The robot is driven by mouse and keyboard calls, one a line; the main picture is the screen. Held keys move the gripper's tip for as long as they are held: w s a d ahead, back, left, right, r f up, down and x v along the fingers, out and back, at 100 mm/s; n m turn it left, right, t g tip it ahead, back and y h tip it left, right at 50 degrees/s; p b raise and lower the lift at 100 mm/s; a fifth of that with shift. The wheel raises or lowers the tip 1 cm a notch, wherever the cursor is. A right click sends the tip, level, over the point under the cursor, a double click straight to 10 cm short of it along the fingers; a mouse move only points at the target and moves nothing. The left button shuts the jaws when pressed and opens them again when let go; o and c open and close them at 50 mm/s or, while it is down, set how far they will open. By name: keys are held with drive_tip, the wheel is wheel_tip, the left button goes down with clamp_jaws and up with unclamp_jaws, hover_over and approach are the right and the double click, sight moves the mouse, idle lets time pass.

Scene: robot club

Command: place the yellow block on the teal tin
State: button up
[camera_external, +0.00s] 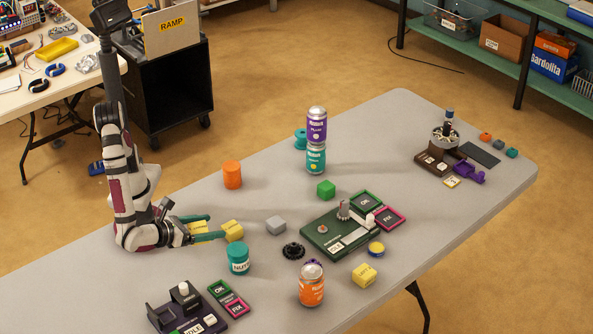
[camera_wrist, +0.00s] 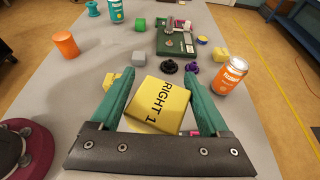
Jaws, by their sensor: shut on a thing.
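My gripper (camera_wrist: 160,92) is shut on a yellow block (camera_wrist: 160,103) marked "RIGHT 1" in the wrist view; the block sits tilted between the teal fingers. In the external view my gripper (camera_external: 209,226) is low at the left, with the held block (camera_external: 200,227) partly hidden by the fingers. The teal tin (camera_external: 239,259), labelled "NUTS", stands upright on the table, just right of and nearer the camera than my gripper. I cannot make out the tin in the wrist view.
Another yellow block (camera_external: 233,230) is just beyond the fingertips. A grey block (camera_external: 276,225), black gear (camera_external: 293,251), orange can (camera_external: 312,284) and third yellow block (camera_external: 364,275) lie further right. A dark device (camera_external: 187,309) is at the front. An orange cylinder (camera_external: 232,174) stands behind.

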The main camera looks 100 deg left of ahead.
drive_tip(key=x, duration=0.4)
drive_tip(key=f+x, duration=0.1)
drive_tip(key=x, duration=0.3)
drive_tip(key=s+f+x, duration=0.1)
drive_tip(key=x, duration=0.3)
drive_tip(key=shift+d, duration=0.1)
drive_tip(key=f, duration=0.3)
drive_tip(key=shift+w+a+f, duration=0.3)
drive_tip(key=shift+w+f, duration=0.05)
drive_tip(key=shift+f, duration=0.4)
